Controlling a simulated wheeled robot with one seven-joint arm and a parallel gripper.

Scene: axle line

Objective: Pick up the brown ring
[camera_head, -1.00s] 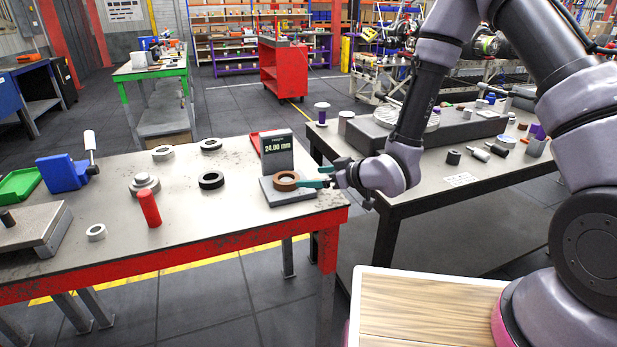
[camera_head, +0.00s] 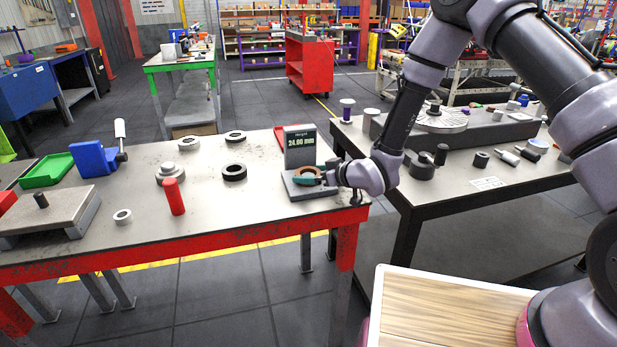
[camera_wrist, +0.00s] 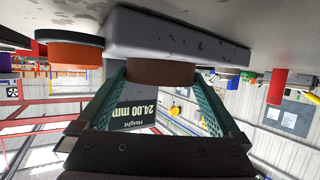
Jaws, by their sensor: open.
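The brown ring (camera_head: 308,170) lies flat on the base of a height gauge (camera_head: 300,144) that reads 24.00 mm, near the right end of the red-framed table. It also shows in the upside-down wrist view (camera_wrist: 160,72), resting against the gauge's grey base (camera_wrist: 178,38). My gripper (camera_head: 312,179) is at the ring, and its teal fingers partly cover it in the head view. In the wrist view my gripper (camera_wrist: 158,82) is open, with one finger on each side of the ring. Whether the fingers touch it I cannot tell.
The red-framed table (camera_head: 130,222) also holds a red cylinder (camera_head: 173,197), a black ring (camera_head: 234,172), several pale rings, a blue vise-like block (camera_head: 92,158) and a green tray (camera_head: 47,170). A second table (camera_head: 470,170) with metal parts stands to the right.

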